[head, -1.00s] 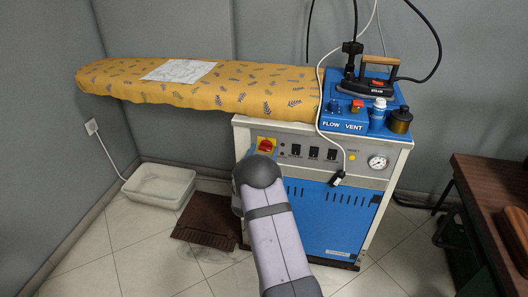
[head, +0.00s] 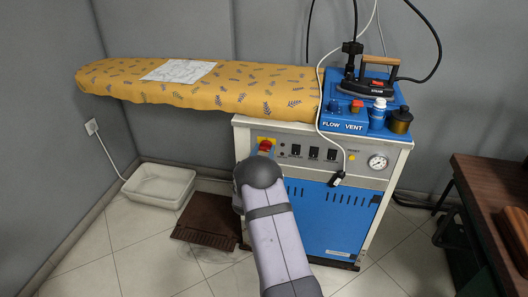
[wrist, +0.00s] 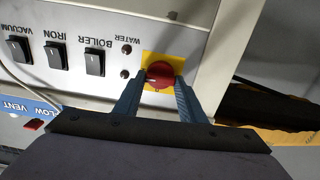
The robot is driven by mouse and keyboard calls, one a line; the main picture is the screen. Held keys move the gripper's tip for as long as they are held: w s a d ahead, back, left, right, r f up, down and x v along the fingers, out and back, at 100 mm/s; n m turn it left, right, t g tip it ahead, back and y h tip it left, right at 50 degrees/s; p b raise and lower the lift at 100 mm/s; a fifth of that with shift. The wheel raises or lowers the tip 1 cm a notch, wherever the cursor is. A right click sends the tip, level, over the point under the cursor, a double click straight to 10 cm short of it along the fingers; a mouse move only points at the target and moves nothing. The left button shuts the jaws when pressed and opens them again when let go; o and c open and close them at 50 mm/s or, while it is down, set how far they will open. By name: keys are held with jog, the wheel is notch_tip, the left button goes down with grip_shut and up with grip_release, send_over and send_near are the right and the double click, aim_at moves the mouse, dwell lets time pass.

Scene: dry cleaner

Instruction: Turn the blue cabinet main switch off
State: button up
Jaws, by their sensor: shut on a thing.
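The main switch is a red rotary knob on a yellow plate at the upper left of the blue cabinet's (head: 335,215) front panel. In the head view the red knob (head: 265,145) shows just above my arm, which hides part of the plate. In the wrist view the knob (wrist: 160,74) sits between the two blue-grey fingers of my gripper (wrist: 158,84). The fingers are shut on the knob from both sides. A thin pale mark shows on the knob's face. The cabinet panel appears upside down in the wrist view.
Black rocker switches (wrist: 95,62) labelled boiler, iron and vacuum sit beside the knob. A gauge (head: 377,162) is at the panel's right. A white cable (head: 320,110) hangs across the panel. The ironing board (head: 215,100) extends above left. A wooden table (head: 490,185) stands at right.

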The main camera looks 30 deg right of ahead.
jog(key=n, duration=0.4)
jog(key=n+p, duration=0.1)
jog(key=n, duration=0.3)
jog(key=shift+a+n, duration=0.1)
jog(key=shift+n, duration=0.3)
jog(key=n+p, duration=0.1)
jog(key=n, duration=0.3)
jog(key=shift+w+f, duration=0.1)
jog(key=shift+f+n+p, duration=0.15)
jog(key=shift+n+p, duration=0.2)
jog(key=shift+n, duration=1.85)
jog(key=o, duration=1)
jog(key=shift+o, duration=0.2)
jog(key=shift+a, duration=0.1)
